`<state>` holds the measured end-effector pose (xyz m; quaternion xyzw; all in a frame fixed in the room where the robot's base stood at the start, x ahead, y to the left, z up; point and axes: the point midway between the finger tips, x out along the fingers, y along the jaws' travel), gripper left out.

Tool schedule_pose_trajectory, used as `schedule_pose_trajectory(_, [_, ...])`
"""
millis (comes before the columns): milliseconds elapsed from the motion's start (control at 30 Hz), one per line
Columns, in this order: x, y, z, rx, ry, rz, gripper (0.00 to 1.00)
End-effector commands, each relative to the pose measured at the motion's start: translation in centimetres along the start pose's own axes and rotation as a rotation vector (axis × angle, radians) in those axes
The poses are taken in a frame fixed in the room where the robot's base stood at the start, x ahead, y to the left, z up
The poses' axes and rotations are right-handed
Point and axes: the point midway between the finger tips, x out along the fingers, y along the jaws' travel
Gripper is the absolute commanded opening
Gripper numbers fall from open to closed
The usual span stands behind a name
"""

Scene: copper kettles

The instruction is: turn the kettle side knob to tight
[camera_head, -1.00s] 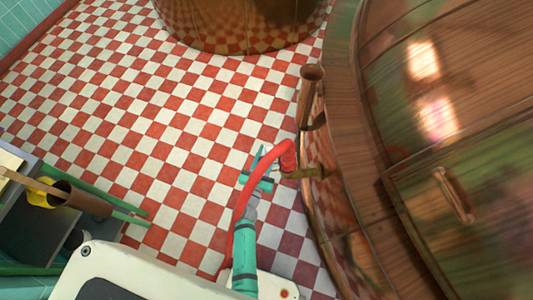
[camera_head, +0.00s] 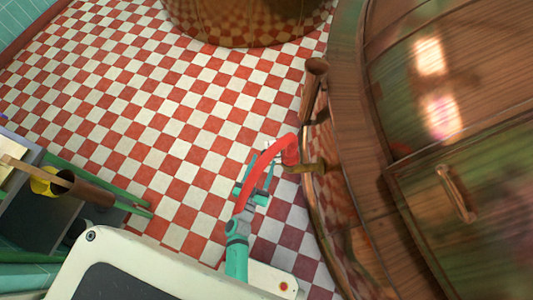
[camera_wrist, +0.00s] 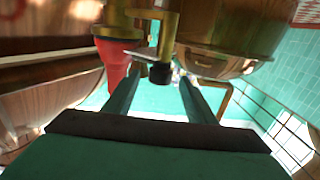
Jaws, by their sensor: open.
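The big copper kettle (camera_head: 440,110) fills the right of the head view. A red curved piece (camera_head: 268,155) joins a brass fitting (camera_head: 308,167) on the kettle's side. I take this to be the side knob. In the wrist view, a red cone-shaped part (camera_wrist: 113,62) hangs from a brass bracket (camera_wrist: 145,14), with a dark-ended stub (camera_wrist: 160,74) beside it. My teal gripper (camera_head: 261,174) is close below and left of the fitting, partly crossed by the red piece. Its fingers (camera_wrist: 158,82) are spread, with the stub showing between their tips. Contact cannot be told.
Another copper vessel (camera_head: 245,22) stands at the top. A copper pipe (camera_head: 312,85) rises along the kettle's edge. A cart with green rails (camera_head: 110,190) is at the left. The checkered floor (camera_head: 150,110) between is clear.

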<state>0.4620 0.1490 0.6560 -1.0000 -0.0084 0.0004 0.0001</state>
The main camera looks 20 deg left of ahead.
Motion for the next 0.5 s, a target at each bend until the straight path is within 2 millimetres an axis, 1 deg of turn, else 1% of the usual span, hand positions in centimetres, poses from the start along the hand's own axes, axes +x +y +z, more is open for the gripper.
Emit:
schedule_pose_trajectory(33, [-0.8, -0.1, 0.0, 0.0, -0.001, -0.002, 0.51])
schedule_pose_trajectory(100, [-1.5, -0.1, 0.0, 0.0, 0.001, -0.002, 0.51])
schedule_pose_trajectory(200, [-2.2, -0.1, -0.1, 0.0, 0.001, -0.002, 0.51])
schedule_pose_trajectory(300, [-2.5, -0.1, -0.1, 0.0, 0.001, -0.001, 0.51])
schedule_pose_trajectory(500, [-2.5, 0.1, -0.1, 0.0, 0.002, 0.002, 0.51])
